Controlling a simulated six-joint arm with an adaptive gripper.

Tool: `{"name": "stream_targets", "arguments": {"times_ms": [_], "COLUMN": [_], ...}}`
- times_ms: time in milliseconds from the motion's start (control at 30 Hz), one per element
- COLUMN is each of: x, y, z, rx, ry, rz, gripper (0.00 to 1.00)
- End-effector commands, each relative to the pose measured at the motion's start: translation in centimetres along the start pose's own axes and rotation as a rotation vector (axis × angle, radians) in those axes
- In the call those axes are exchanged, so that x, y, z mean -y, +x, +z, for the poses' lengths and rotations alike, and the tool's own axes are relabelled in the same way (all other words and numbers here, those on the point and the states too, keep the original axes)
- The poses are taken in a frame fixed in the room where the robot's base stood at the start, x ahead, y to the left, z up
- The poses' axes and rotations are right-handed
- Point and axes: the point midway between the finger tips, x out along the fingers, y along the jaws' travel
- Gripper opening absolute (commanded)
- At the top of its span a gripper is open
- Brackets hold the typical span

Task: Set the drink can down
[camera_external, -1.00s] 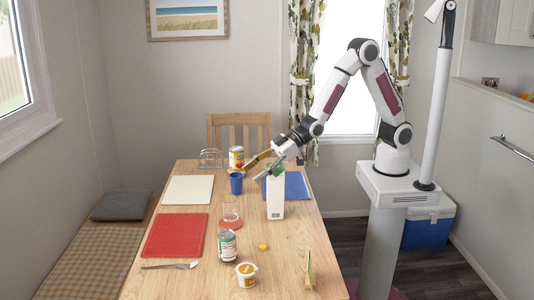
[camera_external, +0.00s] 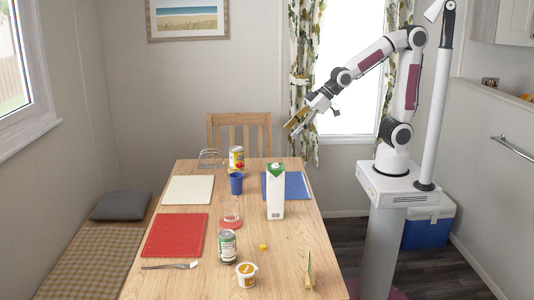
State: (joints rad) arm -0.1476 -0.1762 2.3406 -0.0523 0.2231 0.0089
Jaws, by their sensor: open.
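Two cans stand upright on the table; I cannot tell from their labels which is the drink can. One with a yellow and red label (camera_external: 237,161) is at the far end, behind a blue cup (camera_external: 236,184). The other, silver with a green label (camera_external: 228,247), stands near the front, by the red mat. My gripper (camera_external: 293,129) is open and empty. It is raised above and to the right of the table's far end, clear of both cans.
A tall white and green carton (camera_external: 275,195) stands by the blue mat (camera_external: 296,186). A glass (camera_external: 231,211), a white tub (camera_external: 246,275), a yellow lid (camera_external: 263,247), a fork (camera_external: 172,266) and a toast rack (camera_external: 210,158) are also on the table (camera_external: 290,265).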

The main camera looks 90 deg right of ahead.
Motion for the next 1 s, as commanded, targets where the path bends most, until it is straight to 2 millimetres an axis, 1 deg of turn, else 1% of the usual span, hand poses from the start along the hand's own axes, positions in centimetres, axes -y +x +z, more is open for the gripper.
{"name": "stream_targets", "arguments": {"times_ms": [33, 300, 467, 700, 800, 900, 1000], "x": [-0.4, -1.9, -2.5, -2.7, -2.7, -2.6, -2.6], "y": [-1.1, -6.5, -9.4, -13.5, -14.9, -15.9, -16.4], "z": [0.5, 4.5, 7.2, 11.7, 13.4, 14.7, 15.6], "rx": [0.008, 0.085, 0.131, 0.199, 0.225, 0.243, 0.257], "ry": [0.009, 0.055, 0.083, 0.125, 0.140, 0.150, 0.157], "rz": [0.007, 0.035, 0.048, 0.062, 0.066, 0.068, 0.069], "gripper": [0.58, 0.58, 0.58, 0.58, 0.58, 0.58, 0.58]}}
